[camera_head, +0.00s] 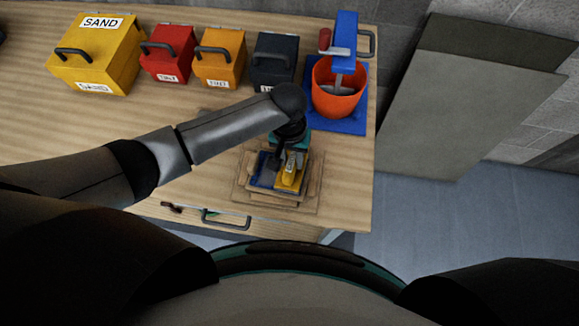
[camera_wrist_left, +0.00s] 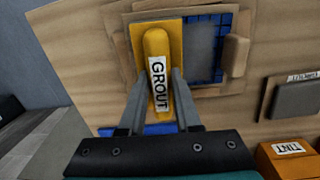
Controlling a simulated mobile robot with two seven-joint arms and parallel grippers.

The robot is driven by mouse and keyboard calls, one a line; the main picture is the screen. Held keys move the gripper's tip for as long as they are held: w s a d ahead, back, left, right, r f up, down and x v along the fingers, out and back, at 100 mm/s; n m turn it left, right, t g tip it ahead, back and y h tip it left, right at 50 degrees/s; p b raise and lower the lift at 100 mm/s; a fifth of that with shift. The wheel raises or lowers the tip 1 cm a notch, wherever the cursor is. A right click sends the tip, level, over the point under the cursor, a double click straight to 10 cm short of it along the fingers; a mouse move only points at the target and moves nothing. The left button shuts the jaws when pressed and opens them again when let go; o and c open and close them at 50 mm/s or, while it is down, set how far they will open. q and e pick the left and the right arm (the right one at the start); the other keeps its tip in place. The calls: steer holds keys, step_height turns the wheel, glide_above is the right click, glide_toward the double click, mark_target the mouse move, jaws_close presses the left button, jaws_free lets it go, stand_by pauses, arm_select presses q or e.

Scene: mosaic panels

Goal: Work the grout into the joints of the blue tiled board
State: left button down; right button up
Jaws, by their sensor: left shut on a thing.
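The blue tiled board (camera_head: 265,181) lies on a wooden base near the table's front edge. In the left wrist view the board (camera_wrist_left: 226,22) shows blue tiles along its far and right edges, with grey grout (camera_wrist_left: 200,42) over its middle. My left gripper (camera_head: 285,160) is shut on the handle of the yellow grout float (camera_head: 291,174). In the left wrist view its fingers (camera_wrist_left: 157,78) clasp the handle, labelled GROUT, of the float (camera_wrist_left: 175,32). The float's plate covers the board's left part; whether it touches the tiles I cannot tell. My right gripper is not in view.
At the back of the table (camera_head: 90,125) stand a yellow SAND box (camera_head: 85,65), a red box (camera_head: 167,60), an orange TINT box (camera_head: 220,65) and a dark box (camera_head: 273,70). An orange bucket (camera_head: 335,95) stands on a blue base. A drawer handle (camera_head: 225,222) projects in front.

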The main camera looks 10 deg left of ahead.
arm_select(q)
steer(key=shift+w, duration=0.45)
steer(key=shift+w+r+p, duration=0.1)
steer(key=shift+r+p, duration=0.65)
steer(key=shift+r, duration=0.55)
steer(key=shift+w+a+r, duration=0.15)
steer(key=shift+r, duration=1.55)
steer(key=shift+w+r, duration=0.1)
steer(key=shift+r, duration=1.4)
